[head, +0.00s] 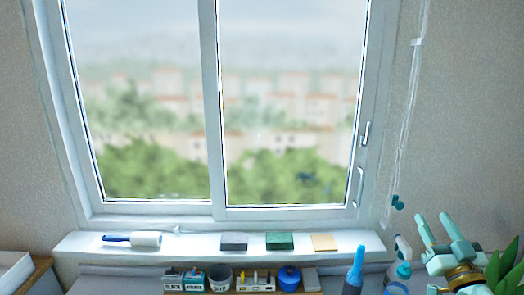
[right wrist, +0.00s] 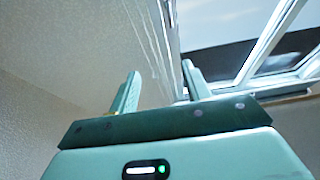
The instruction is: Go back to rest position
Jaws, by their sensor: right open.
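My right gripper (head: 439,231) is at the lower right of the head view, raised in front of the wall to the right of the window. Its two teal fingers are apart with nothing between them. In the right wrist view the fingers (right wrist: 160,88) also stand apart and empty, with the wall and the window's edge beyond. My left gripper is not in the head view.
The white sill (head: 205,243) holds a paint roller (head: 146,239), a grey block (head: 234,241), a green block (head: 279,241) and a tan block (head: 324,242). Below is a shelf with a blue round container (head: 288,280). Bottles (head: 355,270) and a plant (head: 505,268) stand near my right gripper.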

